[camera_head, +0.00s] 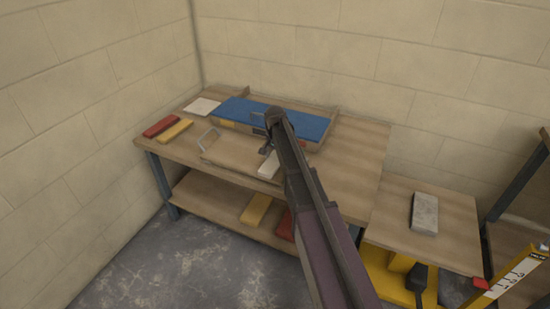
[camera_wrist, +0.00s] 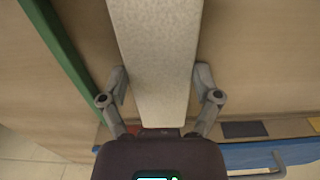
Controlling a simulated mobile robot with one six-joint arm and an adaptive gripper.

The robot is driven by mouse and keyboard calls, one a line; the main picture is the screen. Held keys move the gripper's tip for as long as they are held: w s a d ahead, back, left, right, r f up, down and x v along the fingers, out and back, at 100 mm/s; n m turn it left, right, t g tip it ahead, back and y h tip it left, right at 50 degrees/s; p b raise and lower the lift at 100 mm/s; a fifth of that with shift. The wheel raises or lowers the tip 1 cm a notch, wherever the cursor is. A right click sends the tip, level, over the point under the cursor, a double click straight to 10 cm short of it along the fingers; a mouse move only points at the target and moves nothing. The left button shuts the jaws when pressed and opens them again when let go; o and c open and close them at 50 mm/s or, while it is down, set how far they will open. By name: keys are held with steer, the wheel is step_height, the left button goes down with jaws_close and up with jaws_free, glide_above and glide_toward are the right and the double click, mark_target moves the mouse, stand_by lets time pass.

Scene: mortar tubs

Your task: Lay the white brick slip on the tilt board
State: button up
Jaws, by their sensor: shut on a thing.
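The white brick slip (camera_wrist: 155,60) is between the two fingers of my gripper (camera_wrist: 162,82) in the wrist view, and my gripper is shut on it. In the head view the slip (camera_head: 268,165) shows as a pale block below my gripper (camera_head: 267,150), over the front part of the workbench. I cannot tell whether it touches the wood below. A blue board (camera_head: 285,117), which looks like the tilt board, lies along the back of the bench, behind my gripper. My arm hides part of it. Its blue edge also shows at the lower right of the wrist view (camera_wrist: 280,152).
A wooden tray (camera_head: 225,153) with a metal handle (camera_head: 208,138) is in front of the blue board. Red (camera_head: 161,126) and yellow (camera_head: 175,131) slips and a white square (camera_head: 202,106) lie left. A grey block (camera_head: 424,213) is on the right-hand table. A green strip (camera_wrist: 60,45) is beside the slip.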

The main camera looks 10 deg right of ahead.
steer(key=o, duration=1.1)
steer(key=shift+r, duration=0.15)
